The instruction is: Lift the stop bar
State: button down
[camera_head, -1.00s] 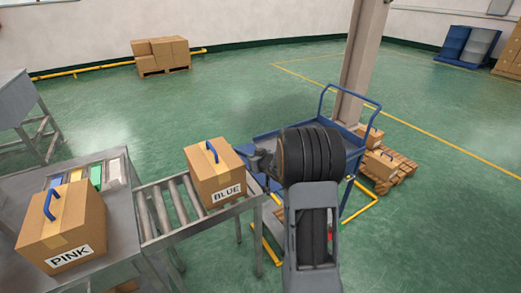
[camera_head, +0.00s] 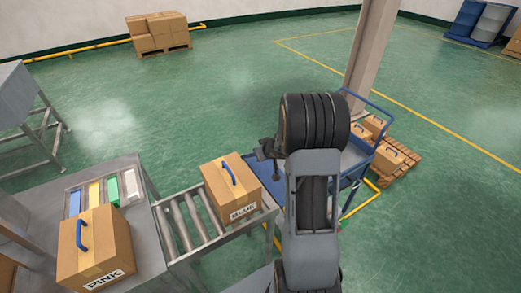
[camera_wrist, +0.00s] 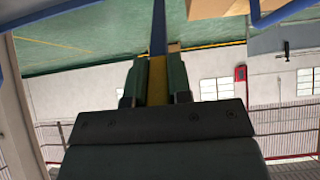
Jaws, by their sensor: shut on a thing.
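My gripper (camera_head: 266,150) shows only in part in the head view, dark and small at the left of my wrist, above the blue cart near the roller conveyor's right end. In the wrist view its two green-grey fingers (camera_wrist: 158,58) are shut on a narrow bar, which I take for the stop bar (camera_wrist: 158,78). It is yellow between the fingers, and a blue strip (camera_wrist: 158,25) continues in line beyond them. The bar's ends and mounting are hidden. I cannot make out the bar in the head view.
The BLUE carton (camera_head: 232,188) sits at the right end of the roller conveyor (camera_head: 180,225). The PINK carton (camera_head: 95,248) stands on the grey table (camera_head: 145,215) at left. The blue cart (camera_head: 355,158) and a pallet (camera_head: 400,168) with cartons lie beyond my arm.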

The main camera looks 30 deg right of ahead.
jog(key=shift+w+r, duration=0.2)
dwell(0.3)
jog(key=c, duration=1.1)
grip_release()
jog(key=shift+o, duration=0.2)
jog(key=v, duration=1.3)
jog(key=shift+s+r, duration=0.3)
